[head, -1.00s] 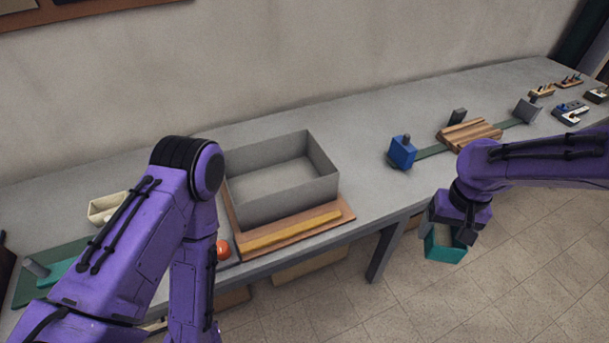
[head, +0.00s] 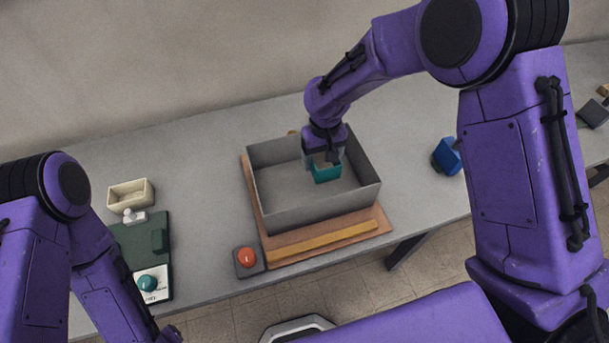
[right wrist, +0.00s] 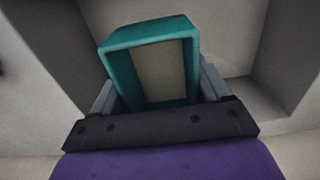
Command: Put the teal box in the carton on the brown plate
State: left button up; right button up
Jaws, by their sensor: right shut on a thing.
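The teal box (head: 326,172) is a small open-topped box with a pale inside. My right gripper (head: 325,158) is shut on it and holds it inside the walls of the grey carton (head: 280,212). In the right wrist view the teal box (right wrist: 150,60) sits between the fingers, with the carton's walls around it. I cannot tell whether its underside touches the carton floor. The carton stands on the brown plate (head: 372,232), which shows along its front and left. Of my left arm only links show; its gripper is not in view.
Further left are a cream tray (head: 131,194) and a green board (head: 150,235) with a teal knob (head: 148,283). A blue block (head: 446,156) stands right of the carton.

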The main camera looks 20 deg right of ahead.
aim_at(320, 185)
notch_tip(320, 185, down, 9)
jog(key=shift+s+a+r+p, duration=0.1)
jog(key=shift+a+r+p, duration=0.05)
jog(key=shift+p, duration=0.4)
jog(key=shift+s, duration=0.1)
jog(key=o, duration=1)
jog(key=shift+o, duration=0.2)
notch_tip(320, 185, up, 12)
jog(key=shift+r+b, duration=0.1)
jog(key=shift+b, duration=0.9)
